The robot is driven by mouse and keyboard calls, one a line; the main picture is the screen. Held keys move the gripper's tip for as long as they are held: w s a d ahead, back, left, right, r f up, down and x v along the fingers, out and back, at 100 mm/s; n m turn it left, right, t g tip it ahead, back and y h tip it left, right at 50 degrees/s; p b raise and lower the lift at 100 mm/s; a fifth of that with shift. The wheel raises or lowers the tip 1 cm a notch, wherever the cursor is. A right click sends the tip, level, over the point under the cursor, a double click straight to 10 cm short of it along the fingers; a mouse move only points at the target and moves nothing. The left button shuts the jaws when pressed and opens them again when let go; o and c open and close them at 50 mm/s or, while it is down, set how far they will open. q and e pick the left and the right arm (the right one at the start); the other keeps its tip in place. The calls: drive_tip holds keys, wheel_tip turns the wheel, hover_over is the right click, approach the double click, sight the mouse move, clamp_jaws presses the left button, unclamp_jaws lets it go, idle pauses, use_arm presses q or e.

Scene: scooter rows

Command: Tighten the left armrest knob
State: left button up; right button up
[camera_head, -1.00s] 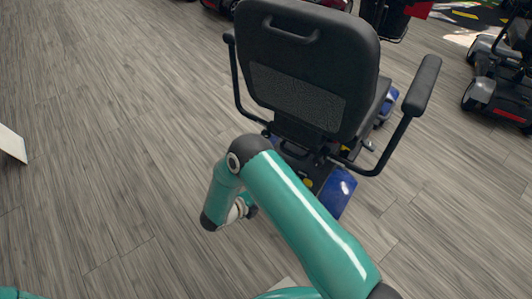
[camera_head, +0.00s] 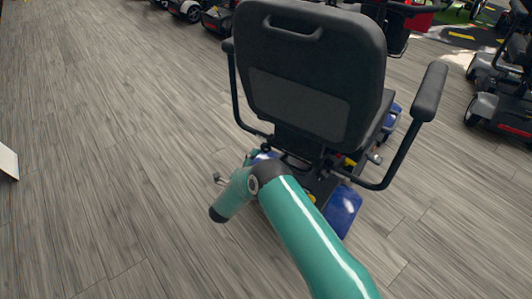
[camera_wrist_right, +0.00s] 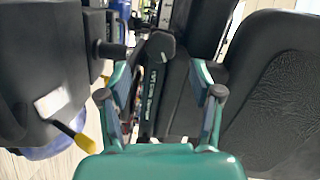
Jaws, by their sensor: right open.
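The scooter seat (camera_head: 310,70) is seen from behind in the head view, with its left armrest (camera_head: 228,47) on the left side. My right arm reaches to the seat's lower left, its gripper mostly hidden by the arm. In the right wrist view my right gripper (camera_wrist_right: 163,88) is open, its two fingers apart and pointing up the picture. A dark rounded piece (camera_wrist_right: 158,45) shows between and beyond the fingertips; I cannot tell surely whether it is the armrest knob. A black stub (camera_wrist_right: 112,50) is by the left finger. My left gripper is not in view.
The right armrest (camera_head: 430,92) stands out at the right. In the wrist view a yellow-tipped lever (camera_wrist_right: 75,138) is at lower left and a textured black pad (camera_wrist_right: 280,95) at right. Other scooters (camera_head: 505,95) stand at far right.

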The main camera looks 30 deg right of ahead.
sight(264, 150)
drive_tip(key=shift+b+x, duration=0.45)
drive_tip(key=shift+x, duration=2.35)
